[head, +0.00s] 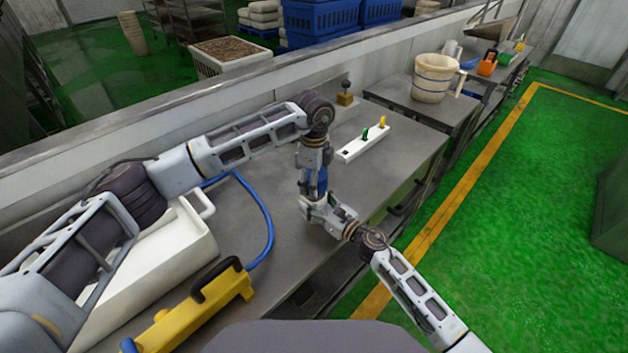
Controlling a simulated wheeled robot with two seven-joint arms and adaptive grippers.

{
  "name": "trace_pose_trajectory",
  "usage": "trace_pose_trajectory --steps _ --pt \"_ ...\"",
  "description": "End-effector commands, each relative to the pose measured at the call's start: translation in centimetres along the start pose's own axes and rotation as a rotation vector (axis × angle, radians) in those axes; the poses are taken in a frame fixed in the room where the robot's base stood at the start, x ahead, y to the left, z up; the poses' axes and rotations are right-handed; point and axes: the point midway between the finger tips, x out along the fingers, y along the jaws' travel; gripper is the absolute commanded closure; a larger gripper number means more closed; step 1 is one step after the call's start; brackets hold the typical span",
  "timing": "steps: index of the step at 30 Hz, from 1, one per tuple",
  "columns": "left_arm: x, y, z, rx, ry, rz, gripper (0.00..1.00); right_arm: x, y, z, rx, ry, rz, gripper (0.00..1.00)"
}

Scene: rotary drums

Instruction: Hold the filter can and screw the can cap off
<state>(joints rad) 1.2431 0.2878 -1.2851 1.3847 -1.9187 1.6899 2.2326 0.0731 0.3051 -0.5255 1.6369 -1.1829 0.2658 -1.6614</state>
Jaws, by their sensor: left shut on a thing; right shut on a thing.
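A blue body that appears to be the filter can (321,181) stands over the grey metal bench, mostly covered by my two grippers. My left gripper (311,172) reaches down from above and is shut at the can's upper part. The can cap cannot be made out; it is hidden behind the fingers. My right gripper (322,206) comes in from the lower right and is shut on the can low down. I cannot tell whether the can touches the bench.
A bucket (434,80) stands on the farther table.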

Motion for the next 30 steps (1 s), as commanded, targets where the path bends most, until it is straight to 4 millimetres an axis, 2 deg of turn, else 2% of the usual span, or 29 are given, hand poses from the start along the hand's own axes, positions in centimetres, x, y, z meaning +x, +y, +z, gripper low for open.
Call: trace_pose_trajectory --steps 15,24,25,30 --pt "-3.8 0.0 0.0 0.000 0.000 -0.001 0.61 0.0 0.0 0.0 0.000 0.000 -0.001 1.00" --pt "-4.0 0.0 0.0 0.000 0.000 0.000 0.61 0.0 0.0 0.0 0.000 0.000 -0.001 1.00" --pt "-4.0 0.0 0.0 0.000 0.000 0.000 0.61 0.0 0.0 0.0 0.000 0.000 -0.001 0.37" --pt "-4.0 0.0 0.0 0.000 0.000 0.000 0.61 0.0 0.0 0.0 0.000 0.000 0.000 0.15"
